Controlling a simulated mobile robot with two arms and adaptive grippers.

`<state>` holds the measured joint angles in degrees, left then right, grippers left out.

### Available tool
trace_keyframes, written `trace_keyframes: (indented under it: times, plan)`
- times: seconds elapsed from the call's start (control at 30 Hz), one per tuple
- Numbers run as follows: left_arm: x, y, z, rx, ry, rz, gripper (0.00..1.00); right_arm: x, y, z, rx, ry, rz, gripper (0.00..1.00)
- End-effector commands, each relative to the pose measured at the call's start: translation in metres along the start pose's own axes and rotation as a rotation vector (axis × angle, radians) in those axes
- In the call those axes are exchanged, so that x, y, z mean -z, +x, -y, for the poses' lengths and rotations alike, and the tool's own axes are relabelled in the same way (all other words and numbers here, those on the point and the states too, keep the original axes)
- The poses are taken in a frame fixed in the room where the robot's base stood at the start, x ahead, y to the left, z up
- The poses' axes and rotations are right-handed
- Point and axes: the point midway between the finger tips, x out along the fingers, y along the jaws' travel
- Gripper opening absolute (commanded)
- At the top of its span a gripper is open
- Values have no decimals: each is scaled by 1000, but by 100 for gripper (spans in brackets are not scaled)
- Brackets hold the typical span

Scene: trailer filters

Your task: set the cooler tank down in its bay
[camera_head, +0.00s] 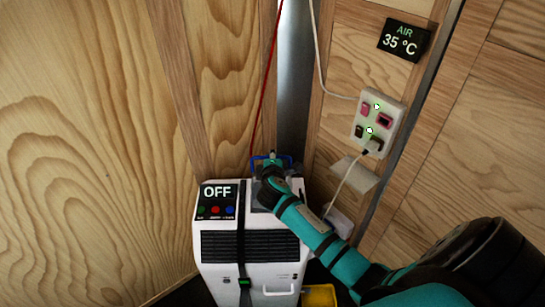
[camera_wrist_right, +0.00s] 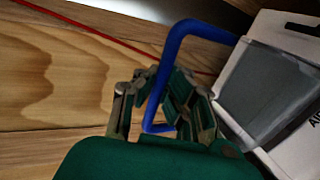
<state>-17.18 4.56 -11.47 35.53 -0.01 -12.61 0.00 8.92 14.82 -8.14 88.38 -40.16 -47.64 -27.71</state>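The white cooler (camera_head: 250,262) stands in the corner, with a panel reading OFF on its top left. My right gripper (camera_head: 271,160) is above the cooler's back edge, at a blue handle (camera_head: 288,159). In the right wrist view the blue handle (camera_wrist_right: 203,30) passes between the fingers of my right gripper (camera_wrist_right: 160,95), which look closed around it. A grey, see-through tank (camera_wrist_right: 268,92) shows beside the white housing. My gripper and arm hide much of it in the head view, so I cannot tell how deep it sits. My left gripper is out of view.
A wall socket panel (camera_head: 378,122) with a plugged-in white cable is at the right. A red cord (camera_head: 268,80) hangs behind the cooler. A yellow container (camera_head: 319,296) stands at the cooler's lower right. A wall display (camera_head: 404,39) reads AIR 35 °C. Wooden walls close in both sides.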

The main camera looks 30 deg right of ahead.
Motion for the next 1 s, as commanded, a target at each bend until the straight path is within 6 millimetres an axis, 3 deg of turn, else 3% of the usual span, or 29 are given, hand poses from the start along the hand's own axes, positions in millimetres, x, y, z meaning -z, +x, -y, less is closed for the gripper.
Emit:
trace_keyframes:
  times: [1.0]
  plan:
    - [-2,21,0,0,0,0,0,0,9,24,-2,1,0,0]
